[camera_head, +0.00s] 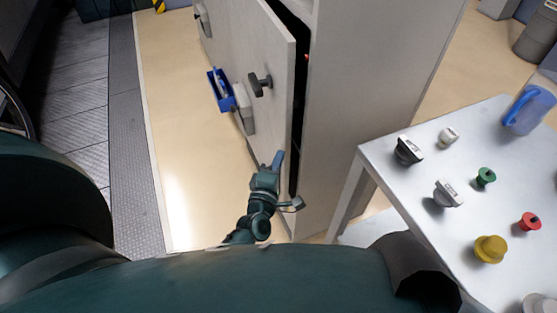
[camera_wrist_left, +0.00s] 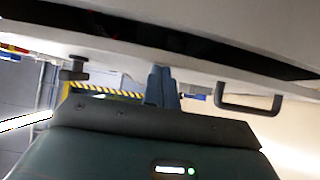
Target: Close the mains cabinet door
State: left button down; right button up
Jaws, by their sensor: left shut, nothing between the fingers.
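The mains cabinet door (camera_head: 240,45) is a pale grey panel standing ajar. A dark gap shows between its free edge and the cabinet body (camera_head: 355,95). A dark handle (camera_head: 260,85) sits on the door's outer face. My left gripper (camera_head: 278,160) is beside the lower part of the door near its free edge, shut and empty; I cannot tell whether it touches. In the left wrist view, the shut fingers (camera_wrist_left: 160,85) point at the pale door edge (camera_wrist_left: 125,57), with the dark gap above. A black handle (camera_wrist_left: 250,103) shows at right there. My right gripper is not in view.
Beige floor (camera_head: 190,170) left of the door is clear.

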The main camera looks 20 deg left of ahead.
aim_at(262, 45)
jog(key=k+j, duration=0.1)
jog(key=j, duration=0.25)
jog(key=k+j, duration=0.1)
jog(key=j, duration=0.25)
jog(key=k+j, duration=0.15)
jog(key=j, duration=0.15)
jog(key=k+j, duration=0.1)
jog(key=j, duration=0.25)
jog(key=i+l+z, duration=0.2)
jog(key=i+l, duration=0.35)
